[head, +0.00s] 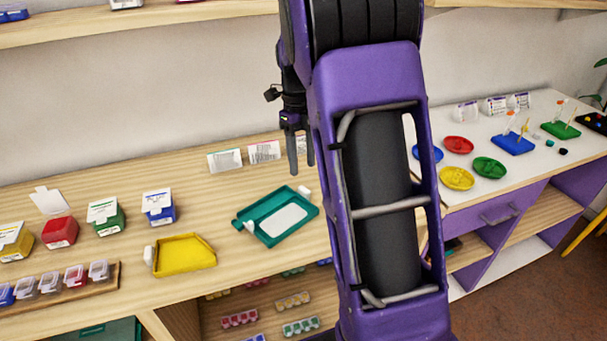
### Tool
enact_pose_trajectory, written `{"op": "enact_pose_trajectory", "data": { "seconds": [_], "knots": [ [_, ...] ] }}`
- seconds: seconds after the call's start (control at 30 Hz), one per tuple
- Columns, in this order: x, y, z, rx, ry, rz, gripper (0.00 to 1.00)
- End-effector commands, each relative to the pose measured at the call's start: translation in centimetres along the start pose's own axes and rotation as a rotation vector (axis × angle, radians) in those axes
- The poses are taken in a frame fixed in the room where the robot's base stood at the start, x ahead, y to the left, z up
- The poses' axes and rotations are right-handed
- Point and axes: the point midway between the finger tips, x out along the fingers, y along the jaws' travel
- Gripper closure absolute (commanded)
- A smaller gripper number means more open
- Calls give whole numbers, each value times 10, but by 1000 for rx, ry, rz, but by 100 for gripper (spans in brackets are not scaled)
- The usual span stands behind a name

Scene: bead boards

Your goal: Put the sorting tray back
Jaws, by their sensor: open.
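A teal tray (257,209) with a white panel inside lies on the wooden counter, left of my arm. A yellow scoop-shaped tray (190,262) with a white end piece lies left of it, near the counter's front edge. I cannot tell for sure which of the two is the sorting tray. My gripper (301,158) is open and empty, fingers pointing down, and appears above the back of the counter, behind the teal tray in the picture. My arm hides part of the counter to the right.
Yellow, red, green and blue boxes (159,207) stand at the left, behind a rack of small clear-lidded containers (75,277). Small cards (264,152) stand at the back. A white-topped counter (540,165) at right holds colored dishes (457,178) and peg boards (513,145). A shelf runs overhead.

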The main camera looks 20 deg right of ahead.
Motion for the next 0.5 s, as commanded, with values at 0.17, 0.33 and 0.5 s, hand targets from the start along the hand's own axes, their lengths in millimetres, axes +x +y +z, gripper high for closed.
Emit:
{"op": "enact_pose_trajectory", "data": {
  "seconds": [0.17, 0.33, 0.5],
  "knots": [
    [-37, 0, 0, 0, -2, -1, 48],
    [-53, 0, 0, -1, -1, -1, 48],
    [-56, 0, 0, 0, 1, 0, 48]
  ]
}}
